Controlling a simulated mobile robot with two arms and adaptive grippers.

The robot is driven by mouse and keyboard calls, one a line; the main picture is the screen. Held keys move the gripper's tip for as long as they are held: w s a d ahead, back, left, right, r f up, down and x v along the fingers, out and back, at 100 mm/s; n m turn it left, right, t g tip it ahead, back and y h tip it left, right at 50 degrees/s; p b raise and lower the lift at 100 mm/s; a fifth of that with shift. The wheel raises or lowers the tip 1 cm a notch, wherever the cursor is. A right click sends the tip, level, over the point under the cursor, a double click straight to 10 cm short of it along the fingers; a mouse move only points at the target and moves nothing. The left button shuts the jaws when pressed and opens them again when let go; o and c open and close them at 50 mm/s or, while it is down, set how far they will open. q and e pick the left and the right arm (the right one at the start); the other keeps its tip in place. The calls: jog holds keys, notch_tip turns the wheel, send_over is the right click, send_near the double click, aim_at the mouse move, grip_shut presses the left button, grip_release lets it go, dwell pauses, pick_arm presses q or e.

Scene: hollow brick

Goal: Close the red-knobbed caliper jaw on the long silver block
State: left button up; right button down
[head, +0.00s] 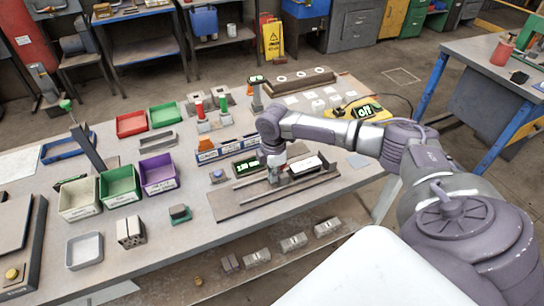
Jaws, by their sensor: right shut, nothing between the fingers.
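The caliper (235,204) lies as a long flat fixture near the front edge of the table, with a green-lit display (247,165) behind its rail. The long silver block (306,166) sits on the fixture's right half, its pale top showing. My right gripper (274,178) points down over the middle of the fixture, just left of the block. It is shut and holds nothing. The gripper hides much of the jaw there. The red knob cannot be made out clearly, nor whether the jaw touches the block. My left gripper is not in view.
Cream, green and purple bins (158,174) stand left of the fixture. An orange-and-blue rack (227,149) is behind it. A yellow device (362,111) with a green display lies at the back right. Small blocks (293,242) lie on the lower shelf. The tabletop right of the fixture is mostly clear.

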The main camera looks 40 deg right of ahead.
aim_at(285, 171)
jog(key=shift+s+d+p, duration=0.2)
jog(key=shift+s+d, duration=0.05)
jog(key=shift+d, duration=0.7)
jog(key=shift+s+d+p, duration=0.15)
jog(key=shift+s+d, duration=0.05)
jog(key=shift+d, duration=1)
jog(key=shift+r, duration=0.1)
jog(key=shift+a+p, duration=0.45)
jog(key=shift+a, duration=0.15)
jog(key=shift+w+a, duration=0.15)
jog(key=shift+a, duration=0.3)
notch_tip(285, 171, up, 8)
jog(key=p, duration=0.8)
jog(key=shift+a, duration=0.1)
